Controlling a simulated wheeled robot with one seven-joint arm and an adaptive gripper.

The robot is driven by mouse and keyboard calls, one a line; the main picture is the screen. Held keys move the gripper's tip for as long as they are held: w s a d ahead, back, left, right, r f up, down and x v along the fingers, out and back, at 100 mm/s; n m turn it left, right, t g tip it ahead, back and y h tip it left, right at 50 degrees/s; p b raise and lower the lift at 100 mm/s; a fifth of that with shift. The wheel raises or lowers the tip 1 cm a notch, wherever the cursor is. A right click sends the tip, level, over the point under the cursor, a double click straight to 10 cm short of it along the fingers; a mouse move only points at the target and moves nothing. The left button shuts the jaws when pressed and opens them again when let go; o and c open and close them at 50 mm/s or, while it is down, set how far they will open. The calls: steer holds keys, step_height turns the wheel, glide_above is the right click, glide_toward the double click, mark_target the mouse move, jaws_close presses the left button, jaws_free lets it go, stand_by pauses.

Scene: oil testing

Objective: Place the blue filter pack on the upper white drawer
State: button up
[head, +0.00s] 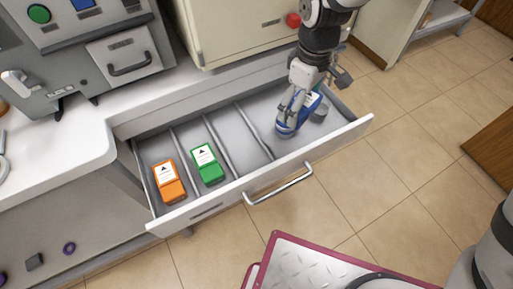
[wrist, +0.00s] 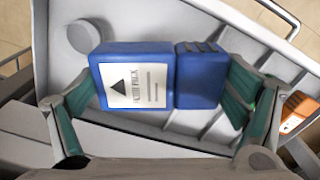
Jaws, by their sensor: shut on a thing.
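The blue filter pack (wrist: 135,78) has a white label with a black triangle. It shows in the head view (head: 287,127), partly hidden by my fingers. My gripper (wrist: 160,105) is shut on its two ends, one finger at each side. In the head view, my gripper (head: 296,106) reaches down into the right part of the open white drawer (head: 235,140). The pack is in or just above that compartment; I cannot tell whether it touches the drawer floor.
The drawer has several compartments split by thin dividers. An orange pack (head: 169,182) and a green pack (head: 208,164) lie in the left compartments. A grey round object (head: 319,113) is beside my gripper. A cabinet (head: 245,30) stands behind the drawer.

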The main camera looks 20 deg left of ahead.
steer(key=s+a+f+n+b, duration=0.2)
steer(key=s+a+n+b, duration=0.2)
steer(key=s+a+n, duration=0.65)
steer(key=m+b, duration=0.1)
steer(key=m, duration=0.1)
glide_above(244, 151)
steer(key=shift+n, duration=0.25)
step_height(244, 151, down, 5)
steer(key=shift+s+a, duration=0.1)
steer(key=shift+f+b, duration=0.65)
steer(key=shift+f, duration=1.7)
steer(key=shift+f, duration=0.15)
steer(key=o, duration=1)
